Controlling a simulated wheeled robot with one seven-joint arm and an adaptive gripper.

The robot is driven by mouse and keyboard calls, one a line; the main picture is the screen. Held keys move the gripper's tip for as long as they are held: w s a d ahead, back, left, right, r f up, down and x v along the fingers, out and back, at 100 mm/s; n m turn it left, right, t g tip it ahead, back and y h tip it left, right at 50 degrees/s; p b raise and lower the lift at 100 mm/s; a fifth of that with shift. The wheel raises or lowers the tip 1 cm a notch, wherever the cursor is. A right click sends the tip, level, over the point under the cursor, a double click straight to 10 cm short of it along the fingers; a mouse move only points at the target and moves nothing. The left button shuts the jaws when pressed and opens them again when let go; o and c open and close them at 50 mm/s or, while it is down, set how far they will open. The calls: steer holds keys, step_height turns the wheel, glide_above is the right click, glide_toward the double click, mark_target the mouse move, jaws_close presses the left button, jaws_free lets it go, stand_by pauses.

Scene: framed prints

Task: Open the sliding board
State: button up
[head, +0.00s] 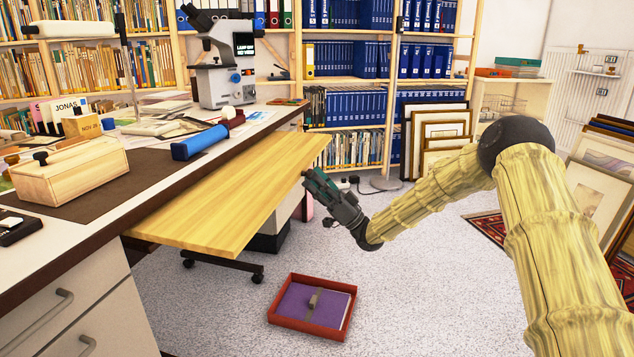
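The sliding board (235,195) is a light wooden panel that sticks out from under the desk top on the left. It lies level over the floor. My gripper (308,180) is at the board's outer edge, near its far right corner. The fingertips seem close to or touching that edge, but I cannot tell whether they grip it. The fingers are small and partly hidden by the gripper's green and grey body.
The desk (150,185) carries a wooden box (70,172), a blue roll (200,142) and a microscope (225,65). A red tray (312,306) with a purple item stands on the floor below. Framed prints (440,130) lean at the back. The carpet between is largely clear.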

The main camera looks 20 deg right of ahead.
steer(key=v, duration=1.2)
steer(key=shift+a+f, duration=0.1)
stand_by(0.4)
